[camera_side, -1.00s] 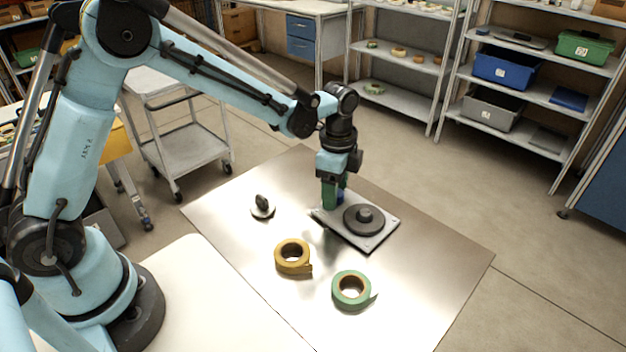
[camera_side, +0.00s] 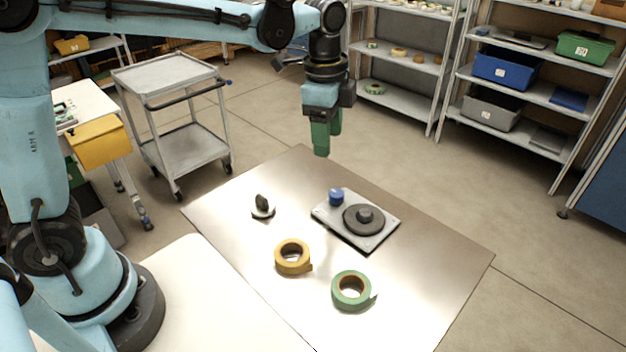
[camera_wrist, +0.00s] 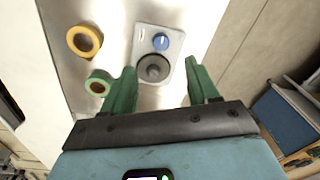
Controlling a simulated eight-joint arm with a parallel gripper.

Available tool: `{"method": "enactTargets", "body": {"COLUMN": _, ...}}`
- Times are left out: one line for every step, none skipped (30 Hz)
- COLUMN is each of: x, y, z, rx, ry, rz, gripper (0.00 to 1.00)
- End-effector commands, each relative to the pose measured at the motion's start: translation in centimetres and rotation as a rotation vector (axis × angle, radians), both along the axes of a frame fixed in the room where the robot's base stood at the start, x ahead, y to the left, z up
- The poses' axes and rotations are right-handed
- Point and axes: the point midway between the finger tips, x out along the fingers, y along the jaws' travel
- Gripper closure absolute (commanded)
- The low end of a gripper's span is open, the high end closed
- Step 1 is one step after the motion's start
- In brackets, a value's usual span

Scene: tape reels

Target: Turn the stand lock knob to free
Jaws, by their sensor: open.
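The stand (camera_side: 374,240) is a light grey plate on the metal table, with a dark round hub (camera_side: 364,218) on it. The blue lock knob (camera_side: 336,196) sits at the plate's back left corner in the side view. In the wrist view the knob (camera_wrist: 160,41) shows a pale line across its top, beyond the hub (camera_wrist: 153,68). My gripper (camera_side: 321,152) hangs above the table, well clear of the knob, with green fingers pointing down. In the wrist view its fingers (camera_wrist: 160,82) are spread apart with nothing between them.
A yellow tape reel (camera_side: 292,258) and a green tape reel (camera_side: 352,291) lie on the table (camera_side: 420,290) in front of the stand. A small dark and silver object (camera_side: 263,207) stands at the left. Shelves (camera_side: 405,95) and a cart (camera_side: 185,140) are beyond the table.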

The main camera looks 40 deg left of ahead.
Motion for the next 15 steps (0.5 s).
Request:
{"method": "enactTargets", "body": {"x": -0.5, "y": 0.3, "z": 0.3, "rx": -0.004, "ry": -0.013, "rz": 0.031, "gripper": 0.41}}
{"method": "enactTargets", "body": {"x": -0.7, "y": 0.4, "z": 0.4, "rx": -0.007, "ry": -0.024, "rz": 0.052, "gripper": 0.41}}
{"method": "enactTargets", "body": {"x": -1.0, "y": 0.6, "z": 0.5, "rx": -0.011, "ry": -0.037, "rz": 0.079, "gripper": 0.41}}
{"method": "enactTargets", "body": {"x": -1.2, "y": 0.7, "z": 0.7, "rx": -0.014, "ry": -0.045, "rz": 0.098, "gripper": 0.41}}
{"method": "enactTargets", "body": {"x": -1.5, "y": 0.8, "z": 0.8, "rx": -0.017, "ry": -0.054, "rz": 0.119, "gripper": 0.41}}
{"method": "enactTargets", "body": {"x": -1.8, "y": 1.0, "z": 0.9, "rx": -0.022, "ry": -0.067, "rz": 0.145, "gripper": 0.41}}
{"method": "enactTargets", "body": {"x": -2.0, "y": 1.1, "z": 1.0, "rx": -0.025, "ry": -0.075, "rz": 0.164, "gripper": 0.41}}
{"method": "enactTargets", "body": {"x": -2.3, "y": 1.3, "z": 1.1, "rx": -0.030, "ry": -0.084, "rz": 0.185, "gripper": 0.41}}
{"method": "enactTargets", "body": {"x": -2.6, "y": 1.4, "z": 1.2, "rx": -0.035, "ry": -0.097, "rz": 0.211, "gripper": 0.41}}
{"method": "enactTargets", "body": {"x": -2.8, "y": 1.5, "z": 1.3, "rx": -0.039, "ry": -0.104, "rz": 0.231, "gripper": 0.41}}
{"method": "enactTargets", "body": {"x": -3.0, "y": 1.7, "z": 1.4, "rx": -0.043, "ry": -0.114, "rz": 0.251, "gripper": 0.41}}
{"method": "enactTargets", "body": {"x": -3.4, "y": 1.8, "z": 1.5, "rx": -0.049, "ry": -0.127, "rz": 0.276, "gripper": 0.41}}
{"method": "enactTargets", "body": {"x": -3.6, "y": 1.9, "z": 1.5, "rx": -0.054, "ry": -0.135, "rz": 0.296, "gripper": 0.41}}
{"method": "enactTargets", "body": {"x": -3.9, "y": 2.0, "z": 1.6, "rx": -0.059, "ry": -0.144, "rz": 0.315, "gripper": 0.41}}
{"method": "enactTargets", "body": {"x": -4.2, "y": 2.2, "z": 1.6, "rx": -0.065, "ry": -0.156, "rz": 0.341, "gripper": 0.41}}
